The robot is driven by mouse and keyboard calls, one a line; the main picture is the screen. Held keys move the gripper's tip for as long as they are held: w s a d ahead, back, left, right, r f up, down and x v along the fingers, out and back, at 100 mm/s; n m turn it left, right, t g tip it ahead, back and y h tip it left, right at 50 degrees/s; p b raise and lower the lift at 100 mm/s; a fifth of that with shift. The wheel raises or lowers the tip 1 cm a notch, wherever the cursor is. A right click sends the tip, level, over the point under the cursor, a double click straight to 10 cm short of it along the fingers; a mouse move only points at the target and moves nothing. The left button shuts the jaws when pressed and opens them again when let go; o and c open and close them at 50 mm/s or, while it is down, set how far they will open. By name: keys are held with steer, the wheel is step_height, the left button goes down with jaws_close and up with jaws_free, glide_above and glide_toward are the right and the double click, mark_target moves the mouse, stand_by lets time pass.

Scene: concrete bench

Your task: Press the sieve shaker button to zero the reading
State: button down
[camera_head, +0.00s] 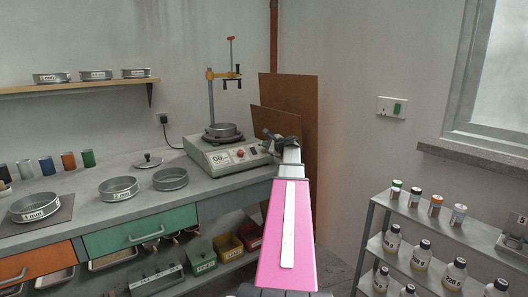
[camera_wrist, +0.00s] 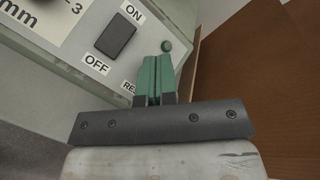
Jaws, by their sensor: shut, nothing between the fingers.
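The sieve shaker (camera_head: 205,150) is a pale grey-green machine on the bench, with a sieve pan on top and a yellow clamp on its post. Its front panel carries a display reading that looks like "06" and a red knob. In the wrist view the panel (camera_wrist: 72,50) shows a black rocker switch (camera_wrist: 115,39) between ON and OFF. A small round dark-green button (camera_wrist: 166,46) sits right of it, just beyond my fingertips. A label starting "RE" is partly hidden by my fingers. My gripper (camera_wrist: 158,62) is shut and empty at the panel's right end; contact with the button cannot be told.
Brown boards (camera_head: 285,110) stand against the wall just right of the shaker. Loose sieves (camera_head: 118,189) and a lid (camera_head: 148,161) lie on the bench to the left. A metal rack (camera_head: 400,222) with bottles stands at the right.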

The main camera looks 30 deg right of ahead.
steer(key=shift+w+f, duration=0.25)
steer(key=shift+f, duration=0.1)
steer(key=shift+w+f, duration=0.2)
steer(key=shift+f, duration=0.15)
stand_by(0.9)
steer(key=shift+r, duration=0.1)
steer(key=shift+s+r, duration=0.45)
steer(key=shift+r, duration=0.15)
steer(key=shift+r, duration=0.1)
steer(key=shift+s+d+r, duration=0.1)
steer(key=shift+s+r, duration=0.6)
steer(key=shift+r, duration=0.35)
steer(key=shift+s+r, duration=0.65)
steer(key=shift+r, duration=0.35)
